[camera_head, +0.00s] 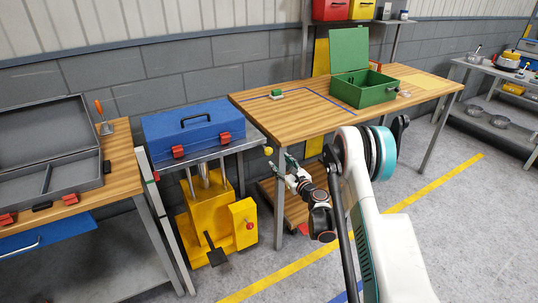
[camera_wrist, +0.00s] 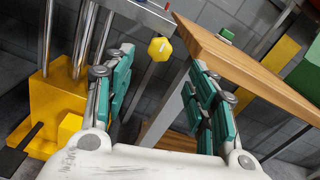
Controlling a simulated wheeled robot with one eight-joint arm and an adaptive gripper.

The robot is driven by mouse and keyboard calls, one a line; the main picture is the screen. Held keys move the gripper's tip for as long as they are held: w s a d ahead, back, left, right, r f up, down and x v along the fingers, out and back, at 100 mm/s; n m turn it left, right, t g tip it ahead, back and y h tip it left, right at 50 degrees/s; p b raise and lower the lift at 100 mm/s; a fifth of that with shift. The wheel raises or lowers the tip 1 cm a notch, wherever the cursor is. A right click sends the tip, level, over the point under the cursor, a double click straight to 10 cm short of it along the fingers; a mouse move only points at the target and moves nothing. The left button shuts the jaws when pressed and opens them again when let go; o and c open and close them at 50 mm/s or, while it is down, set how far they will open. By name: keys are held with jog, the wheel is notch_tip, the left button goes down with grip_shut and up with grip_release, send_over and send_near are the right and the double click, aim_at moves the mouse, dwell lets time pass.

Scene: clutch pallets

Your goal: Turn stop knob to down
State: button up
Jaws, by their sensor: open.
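A yellow faceted knob (camera_head: 268,151) sits by the right end of the lift table's grey top. In the wrist view the yellow knob (camera_wrist: 160,48) shows between and just beyond my fingertips. A red round knob (camera_head: 249,225) is on the yellow box at the lift table's base. Neither knob carries a label I can read, so I cannot tell which is the stop knob. My gripper (camera_head: 281,171) is open and empty, just right of and below the yellow knob. In the wrist view my gripper (camera_wrist: 160,72) has its teal-padded fingers spread wide, with nothing between them.
The lift table (camera_head: 203,154) carries a blue toolbox (camera_head: 195,133). A wooden workbench (camera_head: 313,98) with a green open box (camera_head: 362,90) stands close right of my gripper; its corner and leg are near. A workbench (camera_head: 122,170) with a grey case is at left. Floor is clear in front.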

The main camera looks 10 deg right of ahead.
aim_at(269, 152)
jog(key=b+x, duration=0.2)
jog(key=x, duration=0.7)
jog(key=shift+w+a+f+b, duration=0.1)
jog(key=shift+w+f+b, duration=0.1)
jog(key=shift+b, duration=0.15)
jog(key=shift+x, duration=0.8)
jog(key=shift+r, duration=0.15)
jog(key=c, duration=1.1)
